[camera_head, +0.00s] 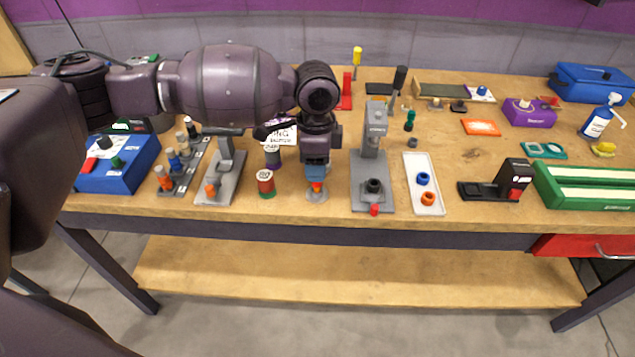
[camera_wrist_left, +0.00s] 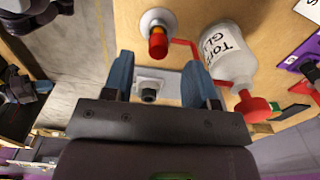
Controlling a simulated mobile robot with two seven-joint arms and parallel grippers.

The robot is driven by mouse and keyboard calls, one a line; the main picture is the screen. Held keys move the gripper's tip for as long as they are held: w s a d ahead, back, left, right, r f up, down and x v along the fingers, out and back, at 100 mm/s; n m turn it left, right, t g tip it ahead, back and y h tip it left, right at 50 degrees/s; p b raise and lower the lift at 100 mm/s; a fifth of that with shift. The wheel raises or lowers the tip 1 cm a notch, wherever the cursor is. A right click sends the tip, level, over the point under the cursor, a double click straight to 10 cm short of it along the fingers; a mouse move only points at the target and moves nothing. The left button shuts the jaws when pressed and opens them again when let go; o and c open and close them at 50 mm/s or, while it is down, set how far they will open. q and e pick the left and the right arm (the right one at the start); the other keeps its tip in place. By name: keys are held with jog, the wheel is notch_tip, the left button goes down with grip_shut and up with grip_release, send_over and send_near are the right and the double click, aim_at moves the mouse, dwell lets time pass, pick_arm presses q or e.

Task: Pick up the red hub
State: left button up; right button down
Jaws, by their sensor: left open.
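The red hub (camera_head: 317,187) looks like a small red-orange cylinder on a round grey base near the table's front edge. In the left wrist view the red hub (camera_wrist_left: 157,47) stands on its pale disc at the top of the picture, with an orange-yellow part. My left gripper (camera_head: 316,174) points down just above it, with blue fingers. In the left wrist view the open fingers of the left gripper (camera_wrist_left: 158,78) are apart, and the hub lies beyond their gap. Nothing shows held. Whether the fingers touch the hub cannot be told. My right gripper is not seen.
A red-and-green spool-like item (camera_head: 265,184) stands close left of the hub. A grey press (camera_head: 371,165) stands close right, then a white tray (camera_head: 424,190) with blue and orange rings. A white bottle (camera_wrist_left: 230,55) shows in the wrist view.

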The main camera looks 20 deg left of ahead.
aim_at(317, 185)
pick_arm(q)
notch_tip(317, 185, down, 4)
jog(key=shift+d+f+b, duration=0.1)
jog(key=shift+f+b, duration=0.05)
jog(key=shift+b, duration=0.3)
jog(key=shift+c, duration=0.7)
grip_shut()
jog(key=shift+r, duration=0.2)
